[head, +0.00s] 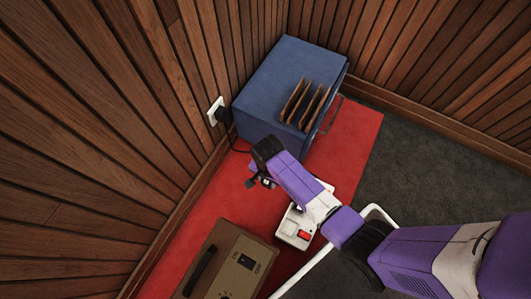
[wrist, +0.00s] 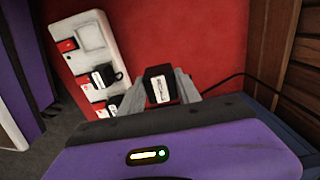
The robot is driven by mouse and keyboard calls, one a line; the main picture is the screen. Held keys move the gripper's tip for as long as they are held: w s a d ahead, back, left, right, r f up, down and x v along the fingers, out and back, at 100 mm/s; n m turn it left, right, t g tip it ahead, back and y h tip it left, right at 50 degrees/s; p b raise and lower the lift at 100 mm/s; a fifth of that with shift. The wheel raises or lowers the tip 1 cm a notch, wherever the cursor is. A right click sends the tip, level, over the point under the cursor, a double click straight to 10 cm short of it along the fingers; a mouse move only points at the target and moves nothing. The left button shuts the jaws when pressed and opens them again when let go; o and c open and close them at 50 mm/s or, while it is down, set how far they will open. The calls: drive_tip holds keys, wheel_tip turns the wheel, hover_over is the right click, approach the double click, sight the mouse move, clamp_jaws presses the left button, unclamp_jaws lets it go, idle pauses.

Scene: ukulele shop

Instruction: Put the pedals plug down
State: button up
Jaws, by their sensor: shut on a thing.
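My gripper (head: 262,181) is shut on a black plug with a white label, the pedals plug (wrist: 158,86), which sits between its two fingers in the wrist view. The label's print is too small to read for sure. The gripper hangs over the red mat, left of a white power strip (head: 288,229). The strip also shows at the left of the wrist view (wrist: 92,38), with red switches and an empty socket near its far end. Black labelled plugs (wrist: 104,78) sit in other sockets. My arm hides part of the strip in the head view.
A blue cabinet (head: 275,80) with brown slats on top stands in the corner. A brown box (head: 225,262) with an ON/OFF switch stands at the front. A wall outlet (head: 214,108) holds a black plug and cable. Bare red mat (head: 205,215) lies left of my gripper.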

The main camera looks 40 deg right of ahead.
sight(267, 183)
wheel_tip(267, 183, down, 15)
drive_tip(key=b, duration=0.8)
drive_tip(key=shift+f, duration=0.15)
drive_tip(key=shift+f+b, duration=0.15)
drive_tip(key=shift+b, duration=0.2)
drive_tip(key=o, duration=1.1)
drive_tip(key=shift+c, duration=0.2)
wheel_tip(267, 183, up, 12)
drive_tip(key=p, duration=0.7)
drive_tip(key=shift+p, duration=0.4)
